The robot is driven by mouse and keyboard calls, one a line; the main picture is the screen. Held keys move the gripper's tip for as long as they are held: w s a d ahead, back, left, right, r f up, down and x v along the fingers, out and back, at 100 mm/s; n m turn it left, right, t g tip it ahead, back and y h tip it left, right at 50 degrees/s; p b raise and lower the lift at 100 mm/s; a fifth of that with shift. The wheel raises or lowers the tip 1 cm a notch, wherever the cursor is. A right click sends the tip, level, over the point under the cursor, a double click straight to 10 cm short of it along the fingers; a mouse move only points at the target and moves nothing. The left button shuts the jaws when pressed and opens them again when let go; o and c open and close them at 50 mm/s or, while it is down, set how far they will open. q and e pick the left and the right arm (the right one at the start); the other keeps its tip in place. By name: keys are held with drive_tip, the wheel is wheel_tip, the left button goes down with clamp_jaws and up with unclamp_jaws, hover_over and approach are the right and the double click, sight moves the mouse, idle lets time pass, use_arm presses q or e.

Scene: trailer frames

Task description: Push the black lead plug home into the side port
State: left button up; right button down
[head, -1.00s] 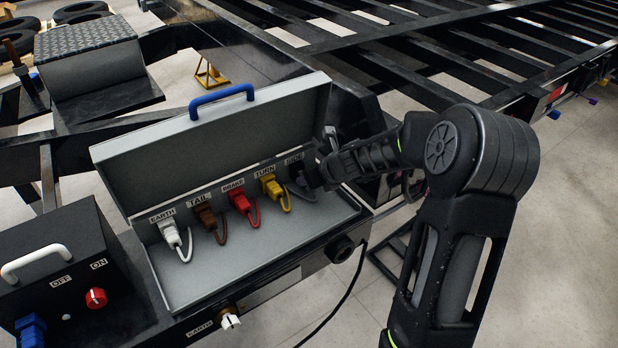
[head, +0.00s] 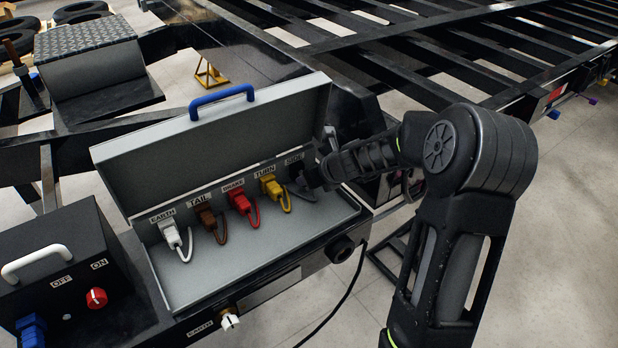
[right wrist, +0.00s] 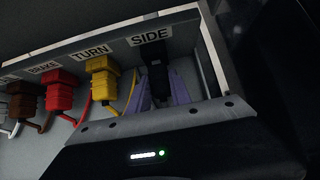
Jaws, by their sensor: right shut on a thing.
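The black lead plug (right wrist: 156,80) sits upright at the port under the SIDE label (right wrist: 149,37) in the right wrist view. Whether it is fully seated cannot be told. My right gripper (right wrist: 160,94) is shut on it, with a pale purple finger on each side. In the head view my right gripper (head: 322,174) reaches into the right end of the open grey box (head: 295,228) and hides most of the plug. My left gripper is not in view.
Yellow (head: 270,186), red (head: 239,200), brown (head: 206,216) and white (head: 171,233) plugs stand in a row left of the black one. The box's end wall (right wrist: 213,55) is close to my right gripper. The raised lid (head: 215,140) stands behind the row.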

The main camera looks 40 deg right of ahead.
drive_tip(key=shift+w, duration=0.6)
drive_tip(key=c, duration=1.1)
unclamp_jaws()
drive_tip(key=p+v, duration=0.3)
drive_tip(key=v, duration=0.4)
drive_tip(key=shift+s+r, duration=0.3)
drive_tip(key=shift+s, duration=0.1)
